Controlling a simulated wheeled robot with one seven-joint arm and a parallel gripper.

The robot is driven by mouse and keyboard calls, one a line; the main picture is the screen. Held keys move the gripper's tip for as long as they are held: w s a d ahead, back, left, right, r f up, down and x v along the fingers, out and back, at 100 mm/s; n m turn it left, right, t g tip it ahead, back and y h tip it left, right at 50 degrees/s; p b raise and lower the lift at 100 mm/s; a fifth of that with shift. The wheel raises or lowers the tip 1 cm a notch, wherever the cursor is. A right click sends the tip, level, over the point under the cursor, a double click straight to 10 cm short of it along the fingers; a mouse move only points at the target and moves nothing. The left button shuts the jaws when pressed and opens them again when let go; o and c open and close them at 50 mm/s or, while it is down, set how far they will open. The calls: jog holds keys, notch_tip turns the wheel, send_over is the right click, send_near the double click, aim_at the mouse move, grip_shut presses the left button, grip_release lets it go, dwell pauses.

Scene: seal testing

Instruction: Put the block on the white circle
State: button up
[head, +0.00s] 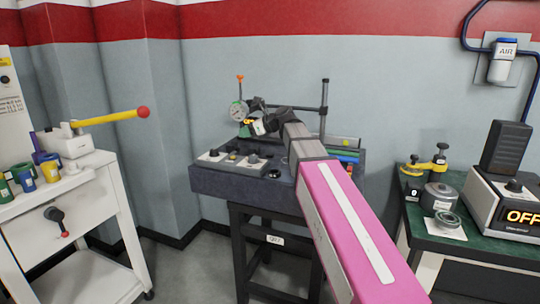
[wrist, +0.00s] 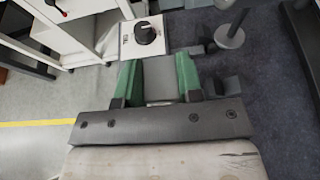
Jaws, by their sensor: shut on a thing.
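My gripper (wrist: 158,72) shows in the wrist view with two green fingers, shut on a grey block (wrist: 158,80) between them. In the head view my gripper (head: 246,129) is small, at the end of my arm, above the dark test bench (head: 230,184). It is beside the dial gauge there. The block cannot be made out clearly in the head view. I cannot make out the white circle in either view; the arm covers part of the bench.
The bench carries a dial gauge (head: 238,111) on a stand, an upright post (head: 324,108) and white knob panels (head: 212,158). A knob panel (wrist: 128,48) lies just beyond the fingers. A white cart (head: 95,205) stands left, a green-topped table (head: 475,250) right.

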jog(key=w+d+f, duration=0.2)
jog(key=d, duration=0.1)
jog(key=w+d+f, duration=0.2)
jog(key=d, duration=0.1)
jog(key=w+d+f, duration=0.2)
jog(key=d+f, duration=0.1)
jog(key=shift+w+d, duration=0.2)
jog(key=shift+w, duration=0.1)
jog(key=shift+d+f, duration=0.1)
jog(key=shift+f, duration=1.7)
jog(key=shift+f, duration=0.2)
jog(key=o, duration=1)
